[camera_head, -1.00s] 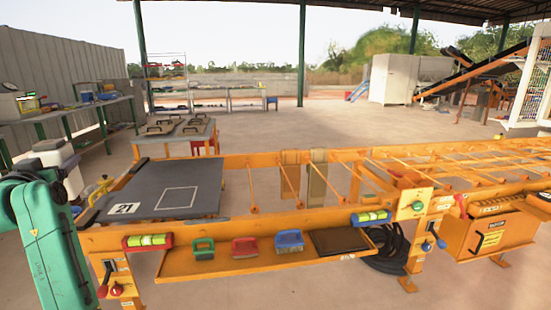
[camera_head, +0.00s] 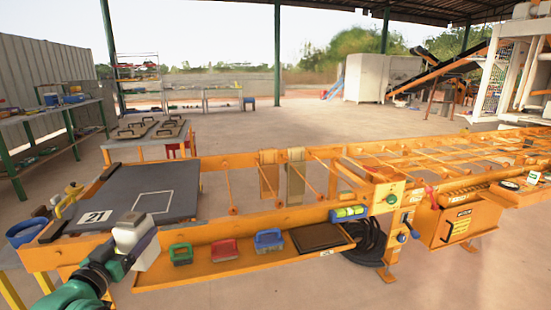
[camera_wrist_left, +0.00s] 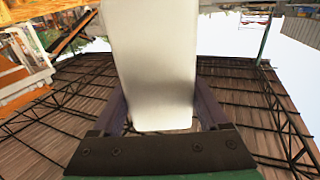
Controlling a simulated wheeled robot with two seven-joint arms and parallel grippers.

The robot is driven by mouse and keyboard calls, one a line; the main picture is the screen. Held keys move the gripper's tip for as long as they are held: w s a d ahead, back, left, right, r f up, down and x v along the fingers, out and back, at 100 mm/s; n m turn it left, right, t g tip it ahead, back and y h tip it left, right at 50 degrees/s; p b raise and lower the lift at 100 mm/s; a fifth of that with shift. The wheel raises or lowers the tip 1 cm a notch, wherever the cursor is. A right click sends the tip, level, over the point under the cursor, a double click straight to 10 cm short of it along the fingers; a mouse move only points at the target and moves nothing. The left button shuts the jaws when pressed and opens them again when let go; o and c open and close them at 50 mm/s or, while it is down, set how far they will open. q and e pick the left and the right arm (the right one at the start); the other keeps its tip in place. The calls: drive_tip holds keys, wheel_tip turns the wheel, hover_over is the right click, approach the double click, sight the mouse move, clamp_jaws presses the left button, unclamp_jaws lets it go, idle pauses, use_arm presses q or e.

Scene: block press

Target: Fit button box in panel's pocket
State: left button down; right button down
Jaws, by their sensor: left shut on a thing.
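My left gripper (camera_head: 140,237) is shut on a plain white box (camera_head: 148,256) above the front-left rail of the orange frame. In the left wrist view the white box (camera_wrist_left: 155,70) sits between the two dark fingers (camera_wrist_left: 160,112). No buttons show on its visible face, so I cannot tell for sure that it is the button box. An orange panel box (camera_head: 438,225) stands at the right, with a smaller yellow-orange control plate (camera_head: 389,197) bearing a green knob to its left. I cannot make out the pocket. My right gripper is not in view.
A dark plate marked 21 (camera_head: 175,185) lies on the frame behind my gripper. The front tray (camera_head: 215,267) holds green, red and blue handled blocks and a dark pad. A blue bucket (camera_head: 22,233) stands far left. Black hose hangs below the rail.

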use_arm(q)
drive_tip(key=s+d+f+m+g+h, duration=0.1)
drive_tip(key=s+d+f+m+h, duration=0.45)
drive_tip(key=d+f, duration=0.65)
drive_tip(key=s+d+f+g+h, duration=0.1)
drive_tip(key=s+d+f+h, duration=0.1)
drive_tip(key=s+d+f, duration=0.35)
drive_tip(key=s+d+f+h, duration=0.1)
drive_tip(key=s+d+f, duration=0.1)
drive_tip(key=s+d, duration=0.55)
drive_tip(key=a+r+n+t+y+p, duration=0.1)
drive_tip(key=a+r+n+y+p, duration=0.1)
drive_tip(key=r+y+p, duration=0.2)
drive_tip(key=w+a+r+n+t+y+p, duration=0.1)
drive_tip(key=a+r+n+y+p, duration=0.2)
drive_tip(key=r+y+p, duration=0.2)
wheel_tip(320, 180, up, 3)
drive_tip(key=p, duration=0.3)
drive_tip(key=shift+n, duration=0.35)
drive_tip(key=shift+f, duration=0.2)
drive_tip(key=shift+d, duration=0.1)
